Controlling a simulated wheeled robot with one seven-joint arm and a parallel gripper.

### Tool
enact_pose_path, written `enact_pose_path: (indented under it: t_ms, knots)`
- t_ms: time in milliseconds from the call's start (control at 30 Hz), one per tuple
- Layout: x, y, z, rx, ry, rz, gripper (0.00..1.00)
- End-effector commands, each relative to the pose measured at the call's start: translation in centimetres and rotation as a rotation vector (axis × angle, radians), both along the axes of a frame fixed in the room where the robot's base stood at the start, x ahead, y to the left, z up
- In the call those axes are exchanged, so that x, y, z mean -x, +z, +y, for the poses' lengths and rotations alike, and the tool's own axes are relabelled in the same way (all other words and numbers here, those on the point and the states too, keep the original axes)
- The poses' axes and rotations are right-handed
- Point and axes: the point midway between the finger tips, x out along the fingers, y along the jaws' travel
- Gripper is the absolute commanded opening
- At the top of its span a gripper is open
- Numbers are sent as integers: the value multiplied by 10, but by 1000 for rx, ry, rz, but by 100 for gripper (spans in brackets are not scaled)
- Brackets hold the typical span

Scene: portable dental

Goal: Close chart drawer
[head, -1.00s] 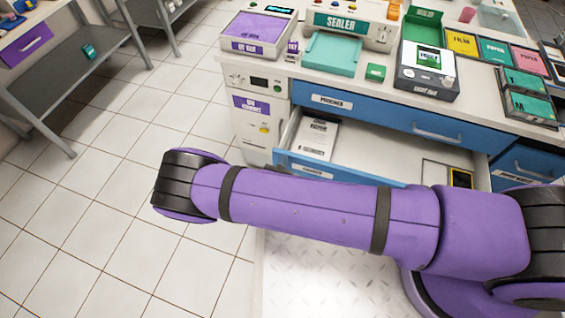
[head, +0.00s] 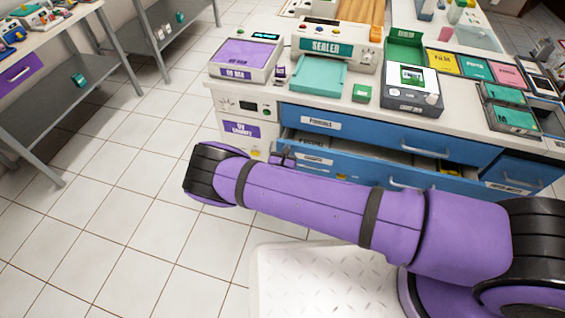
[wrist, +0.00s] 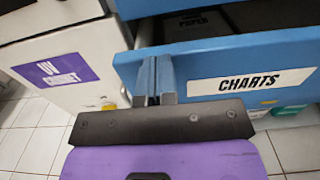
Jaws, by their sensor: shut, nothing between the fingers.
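The chart drawer (wrist: 225,65) has a blue front with a white "CHARTS" label. It stands partly open, with a narrow dark gap behind its top edge. The drawer also shows in the head view (head: 364,170), below the closed "POUCHES" drawer. My gripper (wrist: 155,72) is shut and empty, its fingers against or very close to the left part of the drawer front. In the head view my gripper (head: 284,160) is small and partly hidden behind my purple arm. A dark item with a "PAPER" label (wrist: 195,20) shows inside the drawer.
A white "UV CABINET" unit (head: 245,130) stands left of the drawers. The worktop holds a sealer (head: 334,50), a "UV BOX" (head: 245,55) and several trays. A grey shelf rack (head: 60,110) stands at the left. The tiled floor between them is clear.

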Motion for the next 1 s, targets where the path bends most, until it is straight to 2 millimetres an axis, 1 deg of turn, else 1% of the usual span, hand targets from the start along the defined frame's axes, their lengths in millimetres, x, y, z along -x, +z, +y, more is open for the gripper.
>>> enact_pose_path:
  t_ms: [33,100,200,333,833,1000]
  knots:
    - [-8,0,-3,-2,-1,-2,0]
    - [-17,0,-6,-1,-1,-1,0]
    - [-26,0,-8,-1,0,0,0]
    - [-32,0,-10,-1,0,0,0]
    - [-33,0,-10,-1,0,0,0]
    - [-28,0,-4,-1,-2,1,0]
